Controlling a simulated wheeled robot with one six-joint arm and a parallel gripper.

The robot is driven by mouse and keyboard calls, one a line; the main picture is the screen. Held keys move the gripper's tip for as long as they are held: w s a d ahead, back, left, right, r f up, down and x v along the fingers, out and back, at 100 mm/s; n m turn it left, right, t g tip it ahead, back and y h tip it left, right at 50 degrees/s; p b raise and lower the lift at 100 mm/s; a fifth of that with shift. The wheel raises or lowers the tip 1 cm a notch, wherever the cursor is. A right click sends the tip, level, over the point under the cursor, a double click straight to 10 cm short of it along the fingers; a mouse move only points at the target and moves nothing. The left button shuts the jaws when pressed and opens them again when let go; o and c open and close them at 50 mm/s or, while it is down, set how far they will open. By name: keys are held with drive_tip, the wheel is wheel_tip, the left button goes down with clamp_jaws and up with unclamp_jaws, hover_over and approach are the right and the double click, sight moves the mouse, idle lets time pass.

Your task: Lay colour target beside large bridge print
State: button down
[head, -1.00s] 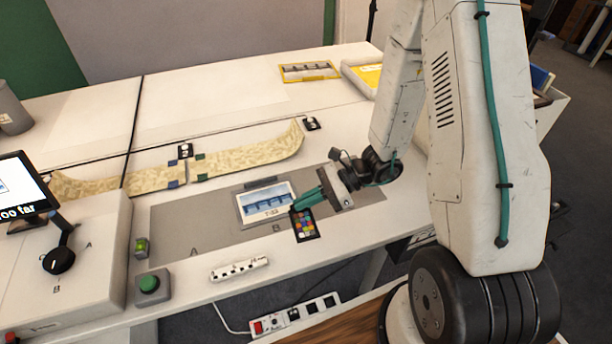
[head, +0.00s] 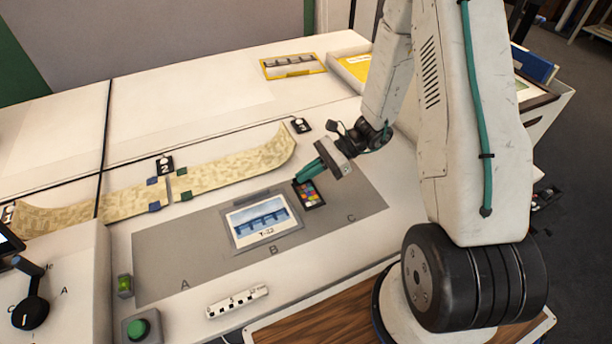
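The large bridge print (head: 262,221), a blue bridge picture on a white sheet marked T-12, lies on the grey mat (head: 185,255) by the letter B. The colour target (head: 309,194), a small black card with coloured patches, is just right of the print's upper right corner. My gripper (head: 300,179) has teal fingers that reach down to the far end of the colour target. The fingers cover that end. I cannot tell whether they are closed on the card, or whether it rests flat on the mat.
A smaller bridge print in a yellow frame (head: 293,66) lies at the back, near a yellow-lined tray (head: 357,66). A curled patterned strip (head: 230,173) lies behind the mat. A white scale bar (head: 237,301) and a green button (head: 139,328) are in front. The mat's left part is bare.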

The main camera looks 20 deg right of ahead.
sight(307, 181)
drive_tip(key=shift+w+d+f, duration=0.1)
drive_tip(key=shift+w+f, duration=0.1)
drive_tip(key=shift+f, duration=1.6)
drive_tip(key=shift+f, duration=0.1)
drive_tip(key=c, duration=1.7)
unclamp_jaws()
